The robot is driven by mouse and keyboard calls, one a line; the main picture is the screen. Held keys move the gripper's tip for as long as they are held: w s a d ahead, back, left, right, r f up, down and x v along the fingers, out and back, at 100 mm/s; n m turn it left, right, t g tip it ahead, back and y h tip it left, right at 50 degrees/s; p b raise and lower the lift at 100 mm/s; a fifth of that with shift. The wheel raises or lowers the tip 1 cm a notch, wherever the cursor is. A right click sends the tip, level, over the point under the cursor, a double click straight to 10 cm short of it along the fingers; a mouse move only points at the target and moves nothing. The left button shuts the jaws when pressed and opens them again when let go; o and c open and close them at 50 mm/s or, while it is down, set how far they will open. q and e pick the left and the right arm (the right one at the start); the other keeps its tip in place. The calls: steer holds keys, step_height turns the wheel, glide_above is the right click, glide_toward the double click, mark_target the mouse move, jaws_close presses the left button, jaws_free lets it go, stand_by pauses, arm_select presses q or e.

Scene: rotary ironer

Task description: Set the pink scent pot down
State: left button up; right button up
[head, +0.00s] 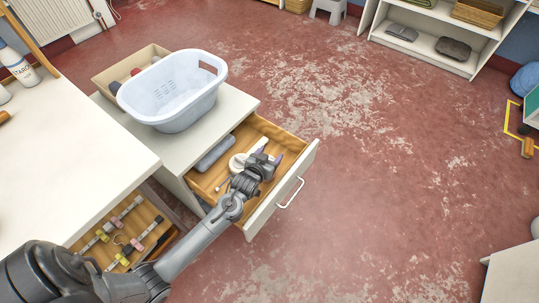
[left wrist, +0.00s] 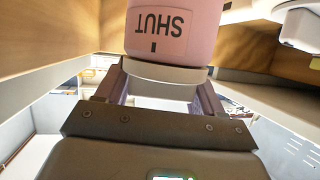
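The pink scent pot (left wrist: 172,30) fills the top middle of the left wrist view. The word SHUT on it reads upside down there, and a pale band (left wrist: 165,75) lies at its lower end in the picture. My left gripper (left wrist: 162,88) has a finger on each side of this band, close against it, and appears shut on the pot. In the head view my left gripper (head: 268,157) is over the open wooden drawer (head: 207,184), low near its front. The pot cannot be made out there behind the gripper. My right gripper is not in view.
The drawer also holds a grey roll (head: 214,155) and a white round item (head: 238,162) close to the gripper. A pale blue laundry basket (head: 175,95) stands on the cabinet above. A lower drawer (head: 150,212) with several small items is open at left.

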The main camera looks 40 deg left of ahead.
arm_select(q)
steer(key=o, duration=0.3)
steer(key=shift+r, duration=0.2)
steer(key=shift+s+d+r+p, duration=0.1)
steer(key=shift+s+r+p, duration=0.1)
steer(key=shift+s+p, duration=0.15)
steer(key=p+v, duration=0.3)
steer(key=v, duration=0.8)
steer(key=shift+s+f+p, duration=0.1)
steer(key=shift+s+p, duration=0.1)
steer(key=shift+p, duration=0.15)
